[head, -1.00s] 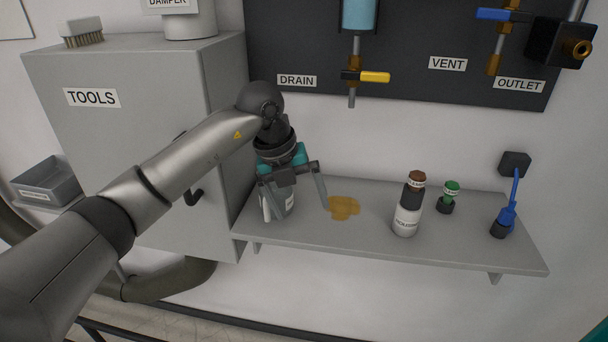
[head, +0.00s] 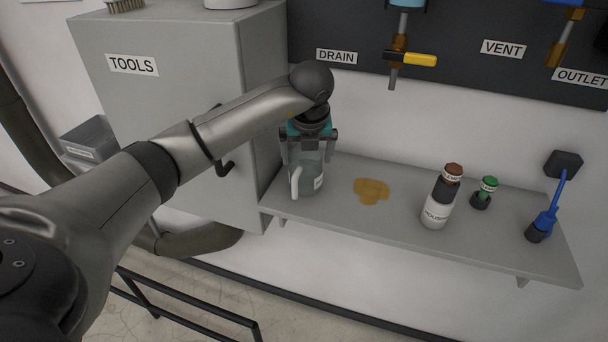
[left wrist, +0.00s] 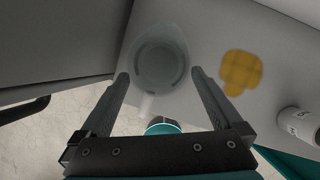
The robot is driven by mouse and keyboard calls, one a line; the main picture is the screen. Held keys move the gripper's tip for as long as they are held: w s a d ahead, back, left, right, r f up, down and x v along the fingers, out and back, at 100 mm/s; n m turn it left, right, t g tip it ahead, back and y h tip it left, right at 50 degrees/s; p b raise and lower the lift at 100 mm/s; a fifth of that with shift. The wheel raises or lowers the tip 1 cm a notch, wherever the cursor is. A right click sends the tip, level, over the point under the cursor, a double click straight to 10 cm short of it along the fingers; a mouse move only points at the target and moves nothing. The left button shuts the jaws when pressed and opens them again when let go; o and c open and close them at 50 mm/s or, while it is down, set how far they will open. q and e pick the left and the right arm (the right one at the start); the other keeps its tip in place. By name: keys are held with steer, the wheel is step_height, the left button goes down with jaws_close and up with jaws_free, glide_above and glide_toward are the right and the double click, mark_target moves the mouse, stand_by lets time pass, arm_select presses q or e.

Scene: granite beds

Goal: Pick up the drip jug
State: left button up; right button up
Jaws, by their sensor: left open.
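My right gripper is not in view.
A yellow-brown puddle (head: 371,190) lies right of the jug. The TOOLS cabinet (head: 180,90) borders the left. A yellow-handled drain valve (head: 410,60) hangs above.

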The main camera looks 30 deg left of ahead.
arm_select(q)
steer(key=shift+x, duration=2.65)
steer(key=shift+w+r, duration=0.1)
steer(key=shift+c, duration=0.4)
steer(key=c, duration=0.9)
steer(key=shift+c, duration=0.3)
steer(key=shift+r, duration=0.15)
